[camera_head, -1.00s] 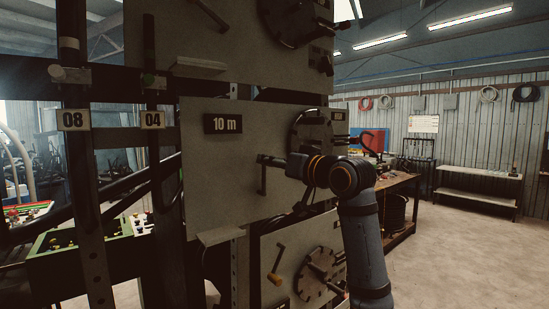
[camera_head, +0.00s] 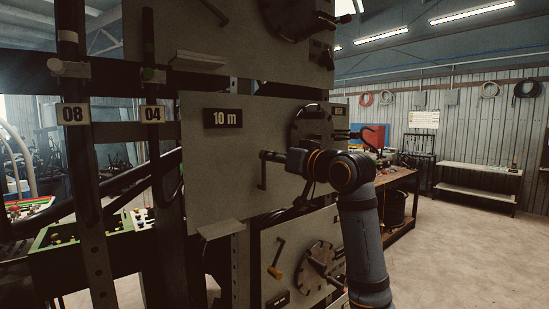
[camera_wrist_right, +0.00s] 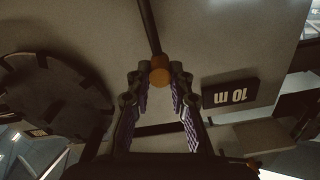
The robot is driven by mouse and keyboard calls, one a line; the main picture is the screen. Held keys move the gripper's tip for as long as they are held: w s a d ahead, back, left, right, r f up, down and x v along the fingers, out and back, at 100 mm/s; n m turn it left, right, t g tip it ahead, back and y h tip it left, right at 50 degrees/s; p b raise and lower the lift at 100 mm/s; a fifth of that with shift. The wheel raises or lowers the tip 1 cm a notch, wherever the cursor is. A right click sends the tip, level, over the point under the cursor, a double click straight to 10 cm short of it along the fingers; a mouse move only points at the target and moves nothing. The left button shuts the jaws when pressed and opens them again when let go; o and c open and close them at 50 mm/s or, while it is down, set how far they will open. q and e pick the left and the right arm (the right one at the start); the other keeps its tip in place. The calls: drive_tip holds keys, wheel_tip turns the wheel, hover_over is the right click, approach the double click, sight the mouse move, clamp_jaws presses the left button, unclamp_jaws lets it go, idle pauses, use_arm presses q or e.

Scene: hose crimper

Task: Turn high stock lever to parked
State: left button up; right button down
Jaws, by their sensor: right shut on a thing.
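A dark lever (camera_head: 262,175) is on the grey panel with the "10 m" plate (camera_head: 222,118) in the head view. It runs about vertically, with its upper end at my right gripper (camera_head: 272,156). In the right wrist view the lever's rod (camera_wrist_right: 148,28) ends in an orange knob (camera_wrist_right: 160,72) at the fingertips of my right gripper (camera_wrist_right: 158,84). That gripper is shut on the knob. No label names this lever as the high stock one. My left gripper is not in view.
A lower panel carries a second crank with an orange handle (camera_head: 274,272) and a round flange (camera_head: 318,262). A dark reel disc (camera_head: 310,125) is right of the held lever, partly behind my arm. Posts with "08" (camera_head: 73,115) and "04" plates stand at left. Open floor lies at right.

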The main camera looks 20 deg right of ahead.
drive_tip(key=s+a+f+n+b, duration=0.2)
drive_tip(key=a+f+n+b, duration=0.2)
drive_tip(key=a+n, duration=0.3)
drive_tip(key=shift+s+a+f+n, duration=0.2)
drive_tip(key=shift+s+f+n, duration=0.15)
drive_tip(key=shift+n, duration=1.45)
drive_tip(key=shift+a+f, duration=0.1)
drive_tip(key=shift+f, duration=0.1)
drive_tip(key=c, duration=1.2)
unclamp_jaws()
drive_tip(key=shift+r, duration=0.1)
drive_tip(key=v, duration=1.2)
